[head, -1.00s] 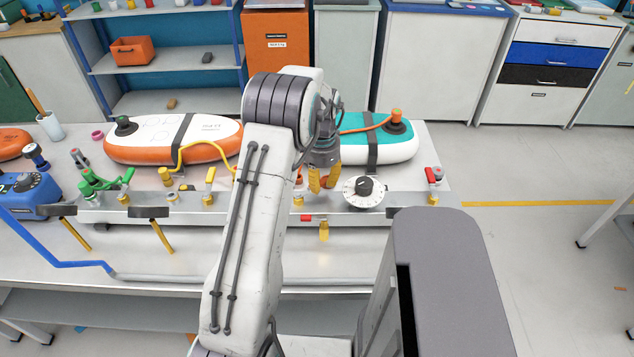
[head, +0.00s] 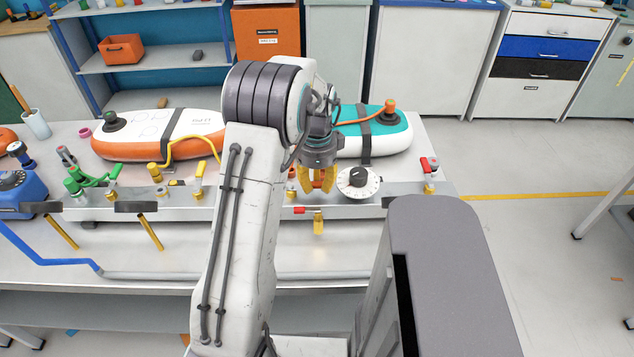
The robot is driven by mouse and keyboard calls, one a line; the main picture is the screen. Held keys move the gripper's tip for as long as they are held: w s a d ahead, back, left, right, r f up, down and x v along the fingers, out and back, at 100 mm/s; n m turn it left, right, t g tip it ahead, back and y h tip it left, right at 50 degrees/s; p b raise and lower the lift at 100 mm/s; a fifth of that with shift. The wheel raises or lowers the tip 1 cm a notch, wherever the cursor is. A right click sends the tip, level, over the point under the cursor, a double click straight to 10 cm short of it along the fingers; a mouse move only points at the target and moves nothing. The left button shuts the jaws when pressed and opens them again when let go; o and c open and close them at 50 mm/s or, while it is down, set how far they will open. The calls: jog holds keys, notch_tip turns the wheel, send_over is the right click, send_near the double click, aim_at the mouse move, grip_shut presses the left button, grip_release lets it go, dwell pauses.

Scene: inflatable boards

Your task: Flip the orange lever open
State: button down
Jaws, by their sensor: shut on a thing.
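My gripper (head: 318,184) points down at the front rail, with its yellow fingers closed around a small orange piece, the orange lever (head: 318,176). Only a little of the lever shows between the fingers. Its base and exact angle are hidden by the gripper. The gripper is just left of the white dial with a black knob (head: 358,180).
A red-handled valve (head: 318,222) sits on the rail's front, below my gripper. A yellow lever (head: 199,176) stands at left and a red lever (head: 426,168) at right. The orange-white board (head: 140,145) and teal board (head: 385,140) lie behind the rail.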

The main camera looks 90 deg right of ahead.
aim_at(316, 185)
jog(key=shift+a+f, duration=0.1)
jog(key=shift+a, duration=0.05)
jog(key=c, duration=0.9)
grip_release()
jog(key=shift+r, duration=0.2)
notch_tip(316, 185, up, 12)
jog(key=shift+f, duration=0.15)
jog(key=shift+w, duration=0.1)
dwell(0.4)
